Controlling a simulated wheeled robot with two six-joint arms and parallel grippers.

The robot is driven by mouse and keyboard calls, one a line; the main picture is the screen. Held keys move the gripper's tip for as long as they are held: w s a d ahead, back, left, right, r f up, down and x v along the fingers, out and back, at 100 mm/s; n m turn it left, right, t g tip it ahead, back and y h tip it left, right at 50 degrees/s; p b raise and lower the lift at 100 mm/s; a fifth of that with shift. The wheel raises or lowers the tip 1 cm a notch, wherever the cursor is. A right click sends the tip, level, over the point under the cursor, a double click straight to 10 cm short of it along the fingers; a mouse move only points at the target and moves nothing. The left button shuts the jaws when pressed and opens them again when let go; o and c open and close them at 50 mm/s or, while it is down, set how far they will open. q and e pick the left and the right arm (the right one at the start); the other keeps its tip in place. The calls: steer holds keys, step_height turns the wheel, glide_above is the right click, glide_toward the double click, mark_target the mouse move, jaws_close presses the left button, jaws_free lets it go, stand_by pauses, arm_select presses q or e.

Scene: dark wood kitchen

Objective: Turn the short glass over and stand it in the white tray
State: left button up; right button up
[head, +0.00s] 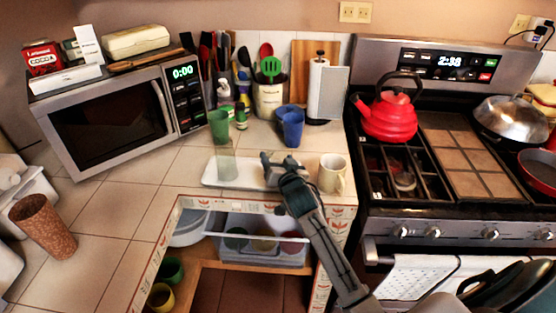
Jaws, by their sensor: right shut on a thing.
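The white tray (210,181) lies on the tiled counter, left of the cream mug. A clear, greenish, taller glass (228,166) stands at the tray's left part. My right gripper (268,171) reaches in from the lower right and is over the tray's right end. It is shut on what seems to be the short glass, which is see-through and mostly hidden by the fingers. I cannot tell which way up it is or whether it touches the tray. My left gripper is out of view.
A cream mug (332,173) stands close to the right of my gripper. A blue cup (291,126) and a green cup (219,126) stand behind the tray. A brown tumbler (44,226) is at far left. The counter left of the tray is clear.

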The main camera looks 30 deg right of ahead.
steer(key=shift+r, duration=0.1)
steer(key=o, duration=1.2)
steer(key=shift+s, duration=0.1)
